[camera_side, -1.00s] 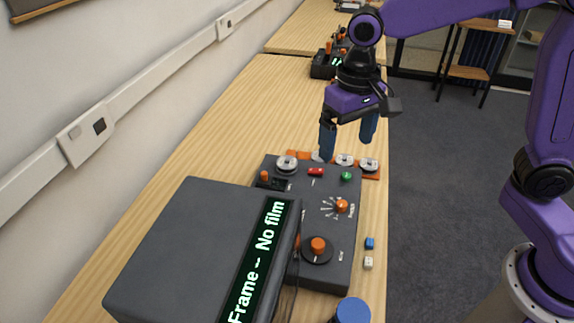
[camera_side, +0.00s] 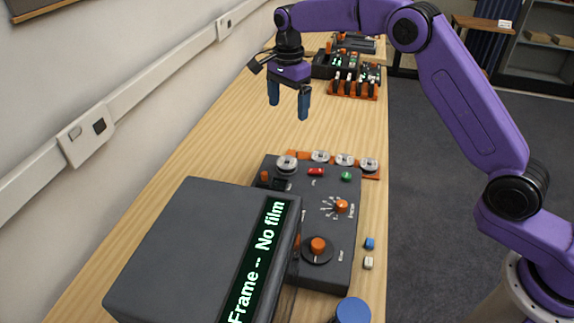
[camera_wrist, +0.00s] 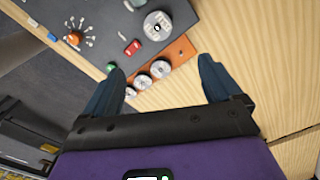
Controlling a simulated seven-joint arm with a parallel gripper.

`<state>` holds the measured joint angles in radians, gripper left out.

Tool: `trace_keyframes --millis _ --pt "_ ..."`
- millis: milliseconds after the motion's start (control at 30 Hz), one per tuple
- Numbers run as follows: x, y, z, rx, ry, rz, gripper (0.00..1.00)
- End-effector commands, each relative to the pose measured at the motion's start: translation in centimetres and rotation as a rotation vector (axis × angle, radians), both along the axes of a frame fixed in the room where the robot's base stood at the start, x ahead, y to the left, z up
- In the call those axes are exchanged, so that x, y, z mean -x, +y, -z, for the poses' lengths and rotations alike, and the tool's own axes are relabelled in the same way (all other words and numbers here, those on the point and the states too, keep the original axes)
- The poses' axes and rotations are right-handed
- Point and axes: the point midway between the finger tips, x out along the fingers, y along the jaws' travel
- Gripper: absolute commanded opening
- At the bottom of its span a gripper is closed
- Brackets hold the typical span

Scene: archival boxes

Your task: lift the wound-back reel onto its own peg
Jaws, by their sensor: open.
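The film reader (camera_side: 215,250) stands in front, its display reading "Frame -- No film". A silver reel (camera_side: 287,163) sits at the far left corner of its control panel; it also shows in the wrist view (camera_wrist: 157,25). Three more reels (camera_side: 320,156) (camera_side: 344,159) (camera_side: 369,164) stand in a row on the orange rack (camera_side: 375,176) behind the panel. The rack's left end (camera_side: 293,153) is bare. I cannot tell which reel is wound back. My gripper (camera_side: 289,112) is open and empty, above the table beyond the rack. Its fingers (camera_wrist: 161,66) are spread in the wrist view.
The panel has an orange knob (camera_side: 318,245), a red button (camera_side: 316,171) and a green button (camera_side: 346,176). Small blue (camera_side: 370,243) and white (camera_side: 368,262) blocks lie at its right. More equipment (camera_side: 352,88) stands farther back. The table between is clear.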

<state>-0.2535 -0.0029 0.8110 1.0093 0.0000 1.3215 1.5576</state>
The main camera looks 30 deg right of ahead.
Motion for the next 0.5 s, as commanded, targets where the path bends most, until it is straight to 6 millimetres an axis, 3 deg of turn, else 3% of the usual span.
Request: trace_keyframes --millis 167,500 --pt "0.0 -0.1 2.0 0.001 0.004 0.011 0.92" --pt "0.0 -0.1 8.5 0.001 0.005 0.009 0.92"
